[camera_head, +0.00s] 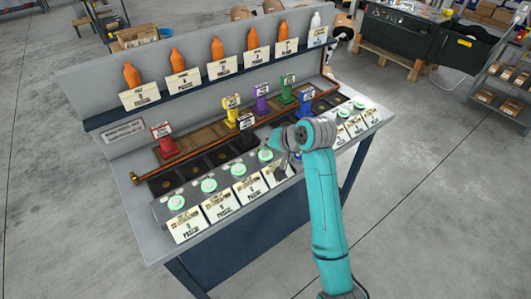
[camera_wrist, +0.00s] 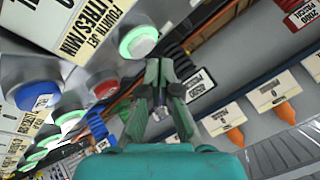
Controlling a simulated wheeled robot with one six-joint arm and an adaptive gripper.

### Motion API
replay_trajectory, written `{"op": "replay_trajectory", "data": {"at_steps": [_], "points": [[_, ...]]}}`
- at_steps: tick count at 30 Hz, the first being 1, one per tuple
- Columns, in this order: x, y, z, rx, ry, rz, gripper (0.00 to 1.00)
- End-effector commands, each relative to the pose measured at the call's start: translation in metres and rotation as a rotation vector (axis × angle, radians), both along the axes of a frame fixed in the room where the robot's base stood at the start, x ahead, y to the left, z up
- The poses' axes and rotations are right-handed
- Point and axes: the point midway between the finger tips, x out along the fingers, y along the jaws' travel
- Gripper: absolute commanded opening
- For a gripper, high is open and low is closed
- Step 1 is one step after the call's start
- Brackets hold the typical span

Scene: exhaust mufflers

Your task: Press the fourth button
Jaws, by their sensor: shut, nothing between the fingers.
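The fourth button, a pale cap with a glowing green ring, is at the top of the wrist view (camera_wrist: 138,42), beside a label reading "FOURTH JET LITRES/MIN" (camera_wrist: 92,25). In the head view, the fourth green button from the left (camera_head: 265,155) sits on the sloped front of the bench, just left of my arm's end. My gripper (camera_wrist: 160,75) is shut and empty. In the wrist view its fingertips appear just below and right of the button; I cannot tell whether they touch. In the head view my wrist hides most of the gripper and part of the button row.
More green buttons (camera_head: 208,185) with white cards (camera_head: 222,205) line the bench front (camera_head: 158,212). Coloured stands (camera_head: 165,140) stand behind them. Orange bottles (camera_head: 175,60) and one white bottle (camera_head: 315,22) are on the shelf above. Open floor (camera_head: 430,210) lies to the right.

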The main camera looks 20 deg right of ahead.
Motion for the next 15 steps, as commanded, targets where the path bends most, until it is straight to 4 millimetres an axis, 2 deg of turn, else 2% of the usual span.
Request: {"op": "replay_trajectory", "data": {"at_steps": [15], "points": [[-0.0002, 0.0001, -0.0083, 0.000, 0.000, 0.000, 0.00]]}}
